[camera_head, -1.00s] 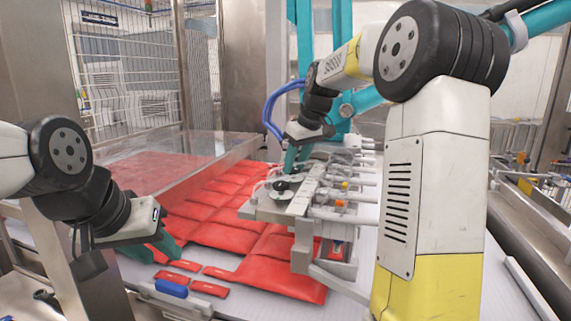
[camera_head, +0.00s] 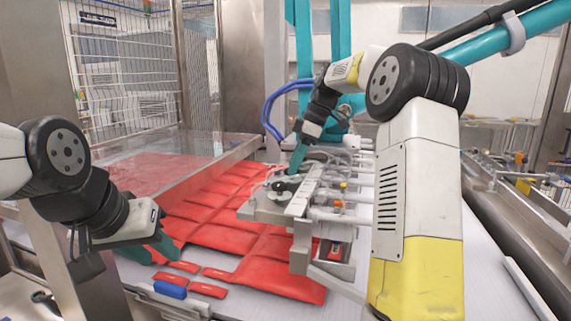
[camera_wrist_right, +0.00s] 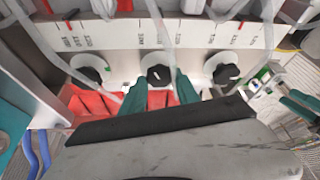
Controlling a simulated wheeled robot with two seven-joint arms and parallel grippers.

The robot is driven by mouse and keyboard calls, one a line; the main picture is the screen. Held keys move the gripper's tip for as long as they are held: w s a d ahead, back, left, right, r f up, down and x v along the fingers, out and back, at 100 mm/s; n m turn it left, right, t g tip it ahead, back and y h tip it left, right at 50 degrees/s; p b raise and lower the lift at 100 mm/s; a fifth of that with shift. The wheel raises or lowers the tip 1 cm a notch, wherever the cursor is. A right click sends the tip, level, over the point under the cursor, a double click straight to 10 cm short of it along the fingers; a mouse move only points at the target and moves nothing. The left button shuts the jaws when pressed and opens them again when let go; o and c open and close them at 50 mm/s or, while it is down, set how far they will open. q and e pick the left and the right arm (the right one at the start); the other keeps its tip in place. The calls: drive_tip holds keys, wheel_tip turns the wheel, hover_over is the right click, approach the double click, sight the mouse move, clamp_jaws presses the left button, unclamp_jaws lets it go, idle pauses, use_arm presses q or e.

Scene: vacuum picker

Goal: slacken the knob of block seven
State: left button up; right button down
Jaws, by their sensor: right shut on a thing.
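The vacuum picker's metal head (camera_head: 275,209) hangs over red packs, with black knobs on pale discs along it. In the right wrist view three knobs show in a row: the left knob (camera_wrist_right: 88,72), the middle knob (camera_wrist_right: 158,75) and the right knob (camera_wrist_right: 226,74). My right gripper (camera_wrist_right: 160,88) has its teal fingers on both sides of the middle knob and is shut on it. In the head view my right gripper (camera_head: 296,163) reaches down onto the picker head. The printed block marks are too small to read. My left gripper (camera_head: 160,248) is low at the left, its jaw gap unclear.
Red packs (camera_head: 222,238) cover the white conveyor under the picker head. A clear cover (camera_head: 165,160) stands at the left. A blue piece (camera_head: 170,289) lies at the conveyor's front edge. Hoses and thin tubes run close around the right gripper.

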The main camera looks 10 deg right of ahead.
drive_tip(key=shift+n, duration=0.4)
drive_tip(key=c, duration=0.9)
unclamp_jaws()
drive_tip(key=v, duration=0.7)
drive_tip(key=shift+d+r, duration=0.2)
drive_tip(key=shift+r, duration=0.2)
